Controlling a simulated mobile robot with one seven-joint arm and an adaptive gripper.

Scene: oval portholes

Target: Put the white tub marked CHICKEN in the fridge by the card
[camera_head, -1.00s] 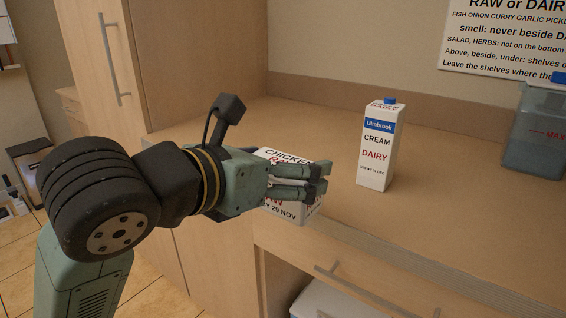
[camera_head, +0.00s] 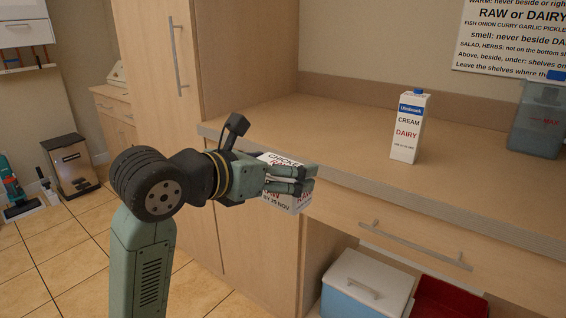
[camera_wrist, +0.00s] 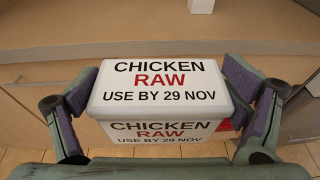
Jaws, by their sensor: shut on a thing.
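The white tub marked CHICKEN RAW, USE BY 29 NOV (camera_wrist: 158,90), fills the middle of the wrist view, with a finger against each side. My gripper (camera_head: 292,182) is shut on it and holds it level in front of the counter's edge, over the floor side. In the head view the fingers hide part of the tub (camera_head: 290,203). The card (camera_head: 515,35) hangs on the wall at the upper right, cut off by the picture's edge. Its visible lines include RAW or DAIRY, smell: never beside DA..., and SALAD, HERBS: not on the bottom. No fridge can be made out.
A CREAM DAIRY carton (camera_head: 408,128) stands on the counter (camera_head: 340,125). A bluish container marked MAX (camera_head: 538,120) stands at the right. Below are a drawer (camera_head: 415,240), a blue and white cool box (camera_head: 365,287) and a red bin (camera_head: 440,300). A tall cabinet (camera_head: 150,60) stands behind my arm.

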